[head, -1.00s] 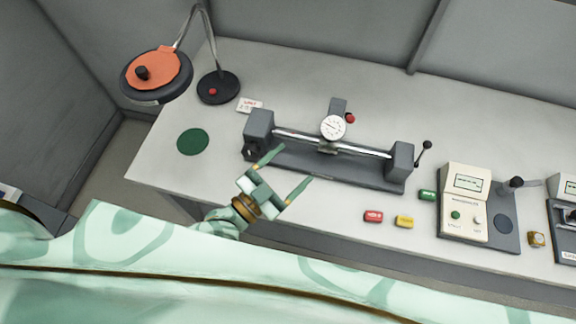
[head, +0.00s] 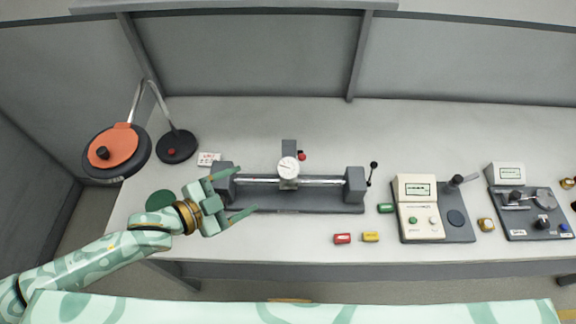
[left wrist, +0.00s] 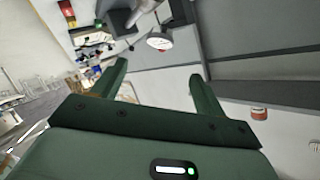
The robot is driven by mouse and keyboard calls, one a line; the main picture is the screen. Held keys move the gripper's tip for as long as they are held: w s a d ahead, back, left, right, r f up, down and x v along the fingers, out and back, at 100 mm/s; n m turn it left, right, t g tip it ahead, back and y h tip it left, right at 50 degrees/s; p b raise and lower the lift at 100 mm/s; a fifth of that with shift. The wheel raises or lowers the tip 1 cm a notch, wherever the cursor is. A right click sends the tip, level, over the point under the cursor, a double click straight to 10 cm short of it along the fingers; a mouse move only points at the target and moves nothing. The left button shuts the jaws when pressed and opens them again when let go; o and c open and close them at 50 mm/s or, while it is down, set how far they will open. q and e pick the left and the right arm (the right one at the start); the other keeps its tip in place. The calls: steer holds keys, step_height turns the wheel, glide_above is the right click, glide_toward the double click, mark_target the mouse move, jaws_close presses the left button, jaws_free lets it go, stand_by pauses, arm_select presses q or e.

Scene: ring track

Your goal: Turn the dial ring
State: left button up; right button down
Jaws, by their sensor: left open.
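The dial gauge (head: 289,166), with a round white face and a needle, sits on a carriage on the metal rail (head: 322,181) of a dark grey bench fixture (head: 300,202). A small red knob (head: 302,155) is beside it. In the left wrist view the dial (left wrist: 160,41) shows beyond the fingertips, tilted and apart from them. My left gripper (head: 240,191) is open and empty by the left end block of the fixture, left of the dial. Its two fingers also show in the left wrist view (left wrist: 158,72). My right gripper is not in view.
An orange and black disc lamp (head: 113,147) on a bent stand is at the left. A green disc (head: 160,200) lies near my left wrist. A cream meter (head: 418,205) stands farther right.

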mark_target(286, 169)
arm_select(q)
steer(key=b+x, duration=0.2)
steer(key=x, duration=1.3)
steer(key=shift+w+d+f, duration=0.1)
steer(key=shift+d, duration=0.1)
steer(key=c, duration=1)
